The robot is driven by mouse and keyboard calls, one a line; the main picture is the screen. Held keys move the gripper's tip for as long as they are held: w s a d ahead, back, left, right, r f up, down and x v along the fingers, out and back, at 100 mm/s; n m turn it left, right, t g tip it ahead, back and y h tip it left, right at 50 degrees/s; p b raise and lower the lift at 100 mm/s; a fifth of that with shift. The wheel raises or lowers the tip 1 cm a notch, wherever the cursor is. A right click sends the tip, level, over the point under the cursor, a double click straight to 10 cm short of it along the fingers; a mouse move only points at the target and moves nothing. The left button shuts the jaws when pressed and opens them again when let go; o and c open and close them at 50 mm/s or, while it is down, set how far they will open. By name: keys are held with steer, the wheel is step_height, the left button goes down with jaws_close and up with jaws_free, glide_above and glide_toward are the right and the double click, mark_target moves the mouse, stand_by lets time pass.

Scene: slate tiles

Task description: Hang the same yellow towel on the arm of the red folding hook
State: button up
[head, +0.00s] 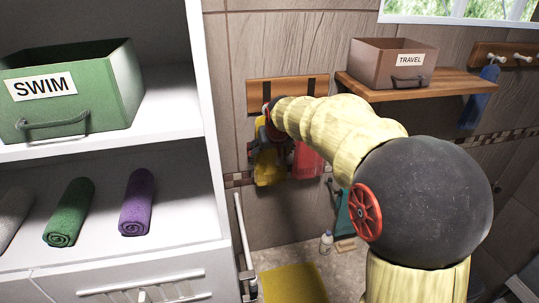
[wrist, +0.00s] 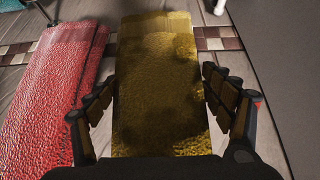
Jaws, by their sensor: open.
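A yellow towel (wrist: 160,85) hangs down the middle of the wrist view, between the two spread fingers of my gripper (wrist: 160,100). The fingers stand at either side of it with gaps. In the head view the yellow towel (head: 268,167) hangs at the wall below a wooden hook board (head: 287,92). I cannot make out the red folding hook; my arm covers much of the board.
A red towel (wrist: 60,85) hangs just left of the yellow one in the wrist view; it also shows in the head view (head: 308,161). A white cabinet (head: 205,110) stands at left.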

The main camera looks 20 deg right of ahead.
steer(key=v, duration=1.1)
steer(key=s+a+f+n+y, duration=0.1)
steer(key=s+a, duration=0.3)
steer(key=s, duration=0.5)
steer(key=s+a+f, duration=0.1)
steer(key=s+a, duration=0.3)
steer(key=s, duration=0.5)
steer(key=s+a+f+n+g, duration=0.1)
steer(key=s+a+f, duration=0.1)
steer(key=s+f, duration=0.35)
steer(key=s+a+f+n, duration=0.1)
steer(key=s+a+f, duration=0.15)
steer(key=s, duration=0.55)
step_height(320, 180, down, 23)
steer(key=b, duration=2.3)
steer(key=shift+d+f+y+b, duration=0.2)
steer(key=shift+y+b, duration=0.1)
steer(key=shift+b, duration=0.1)
